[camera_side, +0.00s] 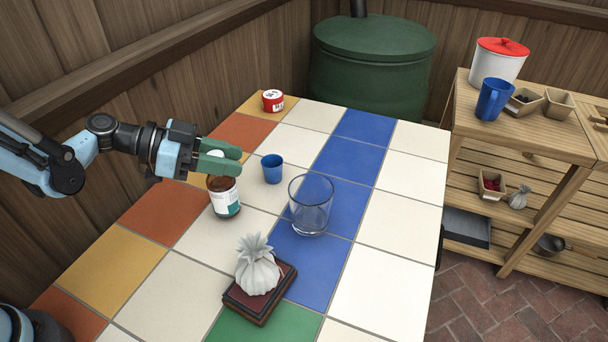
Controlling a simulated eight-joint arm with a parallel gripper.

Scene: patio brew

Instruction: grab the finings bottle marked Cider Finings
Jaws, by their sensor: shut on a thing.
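A small brown bottle (226,202) with a white and teal label stands upright at the left middle of the tiled table. The print on its label is too small to read. My gripper (233,161) comes in from the left with its green fingers level, shut on the bottle's upper part. The fingers hide most of the bottle's top; a bit of white shows between them. I cannot tell whether its base touches the tiles.
A blue cup (272,169) and a clear glass (311,205) stand close to the right of the bottle. A tied grey pouch (257,267) sits on a dark red-topped stand (243,303) in front. A red and white tin (273,101) is at the back. The table's right side is clear.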

